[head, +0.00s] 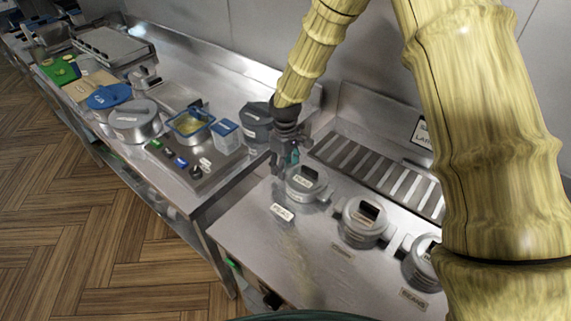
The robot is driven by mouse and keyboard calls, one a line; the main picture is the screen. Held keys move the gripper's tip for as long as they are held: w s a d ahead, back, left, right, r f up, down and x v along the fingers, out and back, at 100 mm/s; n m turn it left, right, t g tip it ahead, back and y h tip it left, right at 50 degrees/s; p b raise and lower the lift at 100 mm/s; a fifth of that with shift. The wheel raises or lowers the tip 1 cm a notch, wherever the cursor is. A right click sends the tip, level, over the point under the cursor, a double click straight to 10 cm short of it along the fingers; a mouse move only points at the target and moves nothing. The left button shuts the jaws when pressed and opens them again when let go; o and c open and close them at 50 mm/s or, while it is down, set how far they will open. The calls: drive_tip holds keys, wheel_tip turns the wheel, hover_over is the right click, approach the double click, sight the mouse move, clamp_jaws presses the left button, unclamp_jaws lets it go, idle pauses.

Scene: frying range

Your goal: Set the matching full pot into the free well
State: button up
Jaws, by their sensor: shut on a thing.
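A round metal pot (306,184) with a labelled lid is at the left end of the near counter's row of pots. My gripper (284,166) is at its far left side, shut on it; the exact grip point is hard to make out. The pot looks upright; whether its base touches the counter cannot be told. Two similar lidded pots, a middle one (363,222) and a right one (421,263), stand to its right, the right one partly hidden by my arm. I cannot make out an empty well.
A slatted strip (378,174) runs behind the pots. The left counter holds a dark pot (256,122), a clear blue-rimmed box (225,135), a blue-rimmed pan (190,124), a large grey pot (135,121) and a blue lid (108,96).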

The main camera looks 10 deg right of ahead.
idle(0.4)
drive_tip(key=o, duration=1.4)
drive_tip(key=shift+f, duration=0.1)
drive_tip(key=shift+o, duration=0.2)
